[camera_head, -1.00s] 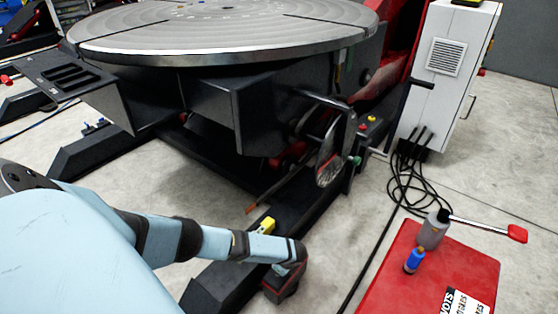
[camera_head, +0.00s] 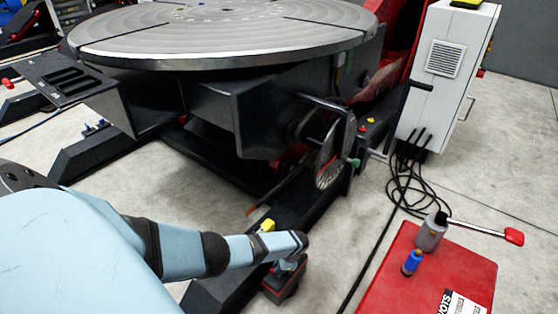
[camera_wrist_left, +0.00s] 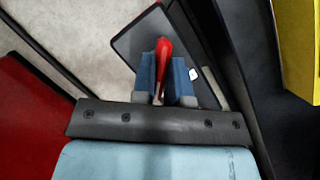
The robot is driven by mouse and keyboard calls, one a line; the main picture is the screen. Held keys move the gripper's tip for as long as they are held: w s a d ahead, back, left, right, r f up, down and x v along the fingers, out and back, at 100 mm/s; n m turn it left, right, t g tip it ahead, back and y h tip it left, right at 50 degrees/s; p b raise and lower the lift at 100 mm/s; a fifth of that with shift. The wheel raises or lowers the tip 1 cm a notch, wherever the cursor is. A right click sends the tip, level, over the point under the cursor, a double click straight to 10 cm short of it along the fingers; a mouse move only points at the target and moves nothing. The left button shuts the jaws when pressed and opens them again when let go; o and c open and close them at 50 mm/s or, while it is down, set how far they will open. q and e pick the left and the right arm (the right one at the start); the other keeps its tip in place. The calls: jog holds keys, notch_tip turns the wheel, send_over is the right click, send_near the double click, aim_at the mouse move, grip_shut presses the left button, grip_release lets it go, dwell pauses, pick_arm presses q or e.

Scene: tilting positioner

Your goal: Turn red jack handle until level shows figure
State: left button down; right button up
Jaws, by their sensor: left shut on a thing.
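My left gripper (camera_wrist_left: 164,72) is shut on the red jack handle (camera_wrist_left: 162,56) in the left wrist view. The handle lies between its two blue-grey fingers, with its rounded end showing past them. In the head view my left gripper (camera_head: 287,268) is low down at the dark jack with red edges (camera_head: 281,288), and the hand hides most of the handle. A yellow box (camera_head: 267,225), which may be the level, sits on the dark base beam just behind my wrist. It also shows in the left wrist view (camera_wrist_left: 301,45). No figure on it can be read. My right gripper is out of view.
The large round positioner table (camera_head: 225,35) stands behind. Its dark base beam (camera_head: 222,285) runs beside the jack. A red box (camera_head: 410,270) with bottles stands at right, and a white cabinet (camera_head: 445,75) with cables behind it. Bare floor lies between.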

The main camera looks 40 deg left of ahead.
pick_arm(q)
jog(key=shift+n, duration=0.5)
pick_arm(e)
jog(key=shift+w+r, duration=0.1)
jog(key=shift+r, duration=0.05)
pick_arm(q)
jog(key=c, duration=1.1)
grip_release()
jog(key=shift+c, duration=0.2)
